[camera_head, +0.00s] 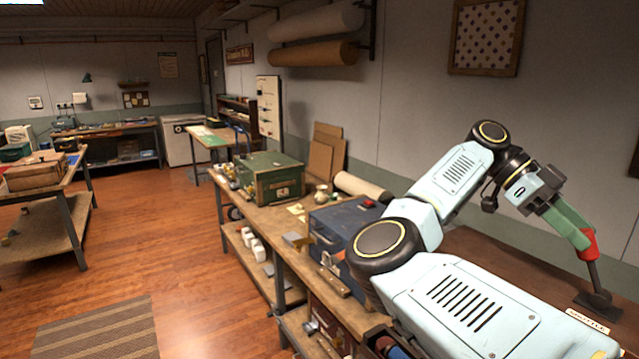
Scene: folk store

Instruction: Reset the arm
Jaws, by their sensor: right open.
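My right arm comes in from the lower right and bends back over the bench at the right. My right gripper (545,205) is at the upper end of a tool (587,243) with a green handle, a red collar and a dark shaft. The jaws are open; whether they touch the handle I cannot tell. The tool leans slightly, and its foot is at a small dark base (598,306) on the bench. My left gripper is not in view.
A green case (268,178) and a blue toolbox (340,232) stand on the long bench left of my arm. A paper label (587,320) lies by the dark base. A framed picture (487,37) hangs above. The wooden floor (165,235) at left is mostly clear.

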